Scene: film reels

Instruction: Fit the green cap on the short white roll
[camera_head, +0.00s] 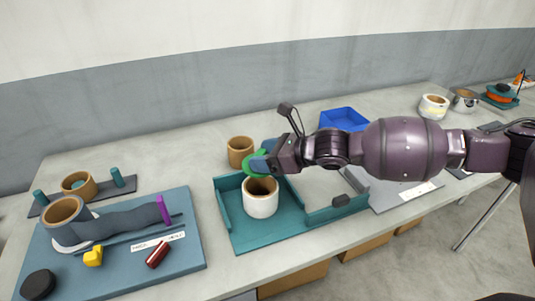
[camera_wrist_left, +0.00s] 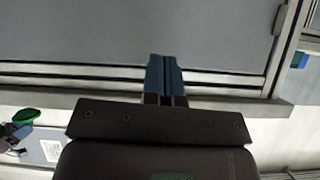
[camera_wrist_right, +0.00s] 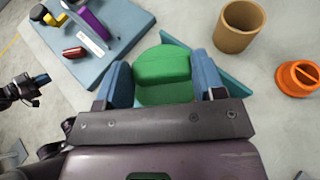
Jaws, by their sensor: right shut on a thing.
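The short white roll (camera_head: 261,204) stands upright in the teal tray (camera_head: 235,239), its brown open top facing up. My right gripper (camera_head: 262,164) is shut on the green cap (camera_head: 252,163), above the roll's far rim. In the right wrist view, the green cap (camera_wrist_right: 163,75) sits between the two blue fingers, and the roll is hidden behind it. Whether the cap touches the roll I cannot tell. My left gripper (camera_wrist_left: 164,78) shows in the left wrist view with its fingers together and nothing between them.
A tan roll (camera_head: 240,151) stands just behind the tray. A blue bin (camera_head: 343,118) stands behind my right arm. An orange cap (camera_wrist_right: 298,79) shows in the right wrist view.

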